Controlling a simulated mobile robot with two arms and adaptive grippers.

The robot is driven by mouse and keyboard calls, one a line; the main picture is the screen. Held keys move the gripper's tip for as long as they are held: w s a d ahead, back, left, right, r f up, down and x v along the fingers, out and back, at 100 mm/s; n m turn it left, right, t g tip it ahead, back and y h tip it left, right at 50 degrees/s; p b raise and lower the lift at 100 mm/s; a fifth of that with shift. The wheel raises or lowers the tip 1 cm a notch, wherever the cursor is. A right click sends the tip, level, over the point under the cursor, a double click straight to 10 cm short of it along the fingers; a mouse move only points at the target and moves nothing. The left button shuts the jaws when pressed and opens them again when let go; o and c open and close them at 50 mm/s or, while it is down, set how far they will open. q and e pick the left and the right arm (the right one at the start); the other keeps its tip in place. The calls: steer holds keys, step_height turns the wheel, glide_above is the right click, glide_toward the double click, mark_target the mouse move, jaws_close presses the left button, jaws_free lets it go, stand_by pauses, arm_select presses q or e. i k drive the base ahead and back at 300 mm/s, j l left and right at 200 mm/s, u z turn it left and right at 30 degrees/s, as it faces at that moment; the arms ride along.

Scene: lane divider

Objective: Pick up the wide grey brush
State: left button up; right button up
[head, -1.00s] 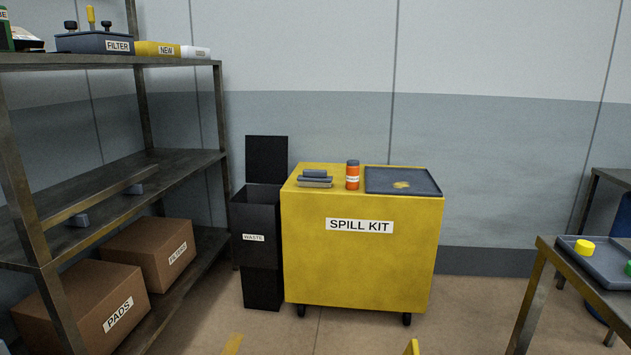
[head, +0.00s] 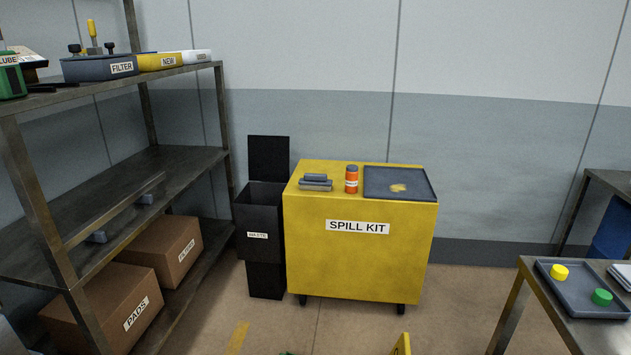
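The grey brush (head: 316,183) lies on the left part of the top of the yellow spill kit cabinet (head: 359,264). It looks like a flat grey block with a darker grip on top; its details are small from here. An orange bottle with a grey cap (head: 351,181) stands just right of it. A dark tray (head: 412,179) with a yellowish patch (head: 397,188) lies at the right of the cabinet top. Neither of my grippers is in view.
A black waste bin (head: 262,232) with its lid up stands against the cabinet's left. A metal shelf (head: 140,203) with boxes fills the left side. A table with a tray (head: 570,297) is at the right. Part of something yellow (head: 402,345) shows at the bottom edge.

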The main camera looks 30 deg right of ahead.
mark_target(313, 181)
steer(key=i+z, duration=0.1)
steer(key=i, duration=1.2)
